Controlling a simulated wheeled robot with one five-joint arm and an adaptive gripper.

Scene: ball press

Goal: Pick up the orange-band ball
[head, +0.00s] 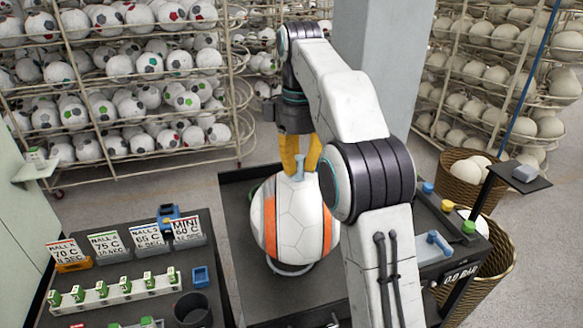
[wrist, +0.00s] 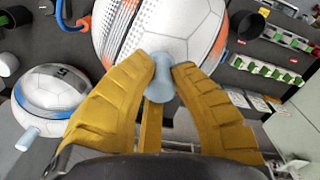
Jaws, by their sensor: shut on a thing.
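The orange-band ball (head: 305,220) is white with an orange stripe and sits below my gripper in the head view, over a dark worktop. It also fills the top of the wrist view (wrist: 180,25). A pale blue peg (wrist: 163,85) stands on top of the ball. My gripper (head: 300,165) has yellow fingers, shut on this peg from both sides. A round rim (head: 288,270) shows under the ball; I cannot tell whether the ball touches it. My arm hides part of the right side.
A side table on the left holds price-like cards (head: 103,245) and a rack of green-capped pieces (head: 113,293). Ball racks (head: 120,80) stand behind. A wicker basket (head: 463,180) and a small dark shelf (head: 518,175) stand on the right. The wrist view shows another white-grey dome (wrist: 52,95).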

